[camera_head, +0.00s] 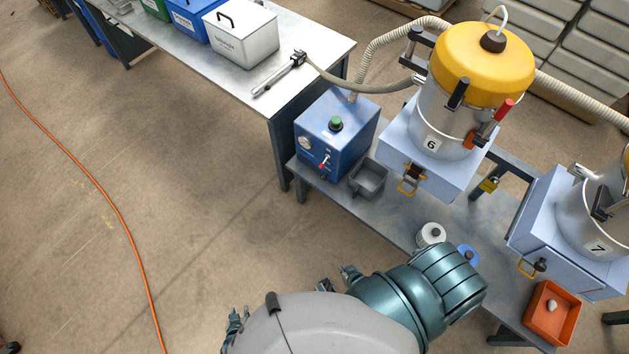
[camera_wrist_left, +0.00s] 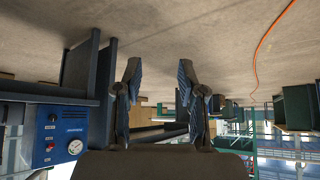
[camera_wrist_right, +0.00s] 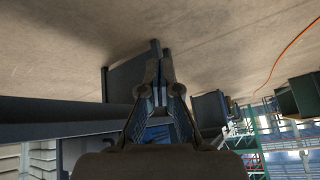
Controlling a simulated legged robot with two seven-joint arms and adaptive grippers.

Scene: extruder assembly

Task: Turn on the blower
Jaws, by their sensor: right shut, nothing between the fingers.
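The blower appears to be the blue box (camera_head: 337,135) on the low bench. It has a green button (camera_head: 336,122) on top, and a round gauge and a small red-tipped switch (camera_head: 324,161) on its front. In the left wrist view a blue panel with a gauge (camera_wrist_left: 60,140) shows at the left edge. My left gripper (camera_head: 233,325), partly hidden by my body, is at the bottom of the head view, well apart from the box; its fingers (camera_wrist_left: 160,75) are spread and empty. My right gripper (camera_head: 348,274) is below the box, apart from it; its fingertips (camera_wrist_right: 159,62) are together.
A dark tray (camera_head: 369,180) sits right of the blue box. A yellow-topped hopper marked 6 (camera_head: 480,75) stands behind it, with hoses. A table (camera_head: 300,85) with bins is at upper left. An orange tray (camera_head: 552,313) lies lower right. The floor at left is open.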

